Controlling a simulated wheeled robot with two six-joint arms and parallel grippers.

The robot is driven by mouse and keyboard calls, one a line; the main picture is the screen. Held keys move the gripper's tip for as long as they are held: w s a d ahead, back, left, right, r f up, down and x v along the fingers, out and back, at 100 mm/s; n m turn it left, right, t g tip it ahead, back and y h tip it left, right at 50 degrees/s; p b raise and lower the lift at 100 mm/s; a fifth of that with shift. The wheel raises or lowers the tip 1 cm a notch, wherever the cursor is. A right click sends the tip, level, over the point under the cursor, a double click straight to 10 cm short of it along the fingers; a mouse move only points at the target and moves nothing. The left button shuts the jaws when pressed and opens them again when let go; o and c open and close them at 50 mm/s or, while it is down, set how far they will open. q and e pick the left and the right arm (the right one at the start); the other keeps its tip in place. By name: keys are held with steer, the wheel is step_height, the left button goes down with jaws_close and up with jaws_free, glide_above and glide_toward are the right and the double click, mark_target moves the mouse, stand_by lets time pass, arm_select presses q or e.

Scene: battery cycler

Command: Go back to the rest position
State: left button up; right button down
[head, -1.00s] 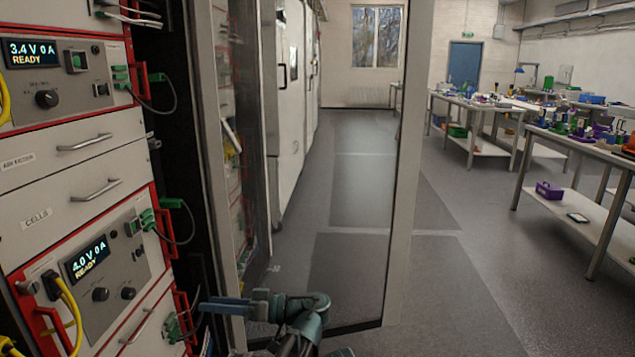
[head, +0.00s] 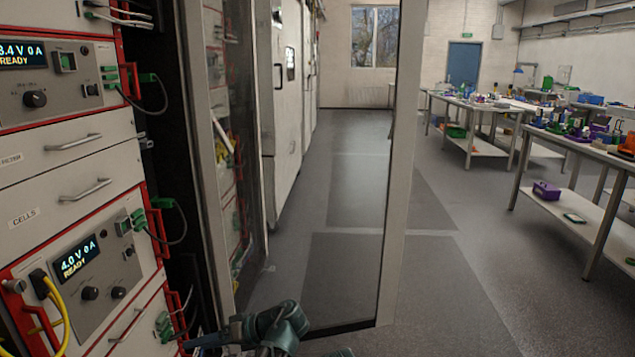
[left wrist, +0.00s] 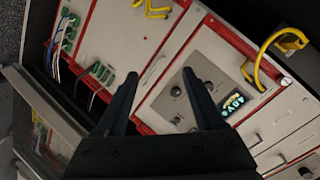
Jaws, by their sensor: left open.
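My left gripper (head: 205,341) is low in the head view, in front of the rack's lower right side, pointing left. In the left wrist view its two dark fingers (left wrist: 160,95) are spread apart with nothing between them. Behind them is the rack front with a cycler unit (left wrist: 205,85) whose display is lit. In the head view that cycler unit (head: 105,283) reads 4.0 V 0 A READY. My right gripper is not in view.
The rack (head: 75,160) with drawers and a second unit (head: 50,75) fills the left. An open glass door (head: 395,180) stands beside it. Benches (head: 590,145) with coloured parts line the right. The floor (head: 450,280) between is clear.

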arm_select(q)
steer(key=s+d+f+m+h, duration=0.2)
steer(key=s+f+m+h, duration=0.25)
steer(key=f+h, duration=0.4)
steer(key=s+d+f+m+h, duration=0.3)
steer(key=d+f+h, duration=0.2)
steer(key=d, duration=0.2)
steer(key=s+d+r+m+p, duration=0.1)
steer(key=s+d+r+p, duration=0.1)
steer(key=r+p, duration=0.6)
steer(key=s+d+r+m+y+p, duration=0.1)
steer(key=s+d+r+p, duration=0.1)
steer(key=d+r+p, duration=0.3)
steer(key=s+d+r+m+p, duration=0.1)
steer(key=d+r+p, duration=0.3)
steer(key=r+p, duration=0.6)
steer(key=shift+s+r+m+g+p, duration=0.3)
steer(key=shift+s+r+m, duration=0.05)
steer(key=shift+s+r, duration=0.15)
steer(key=shift+a, duration=0.1)
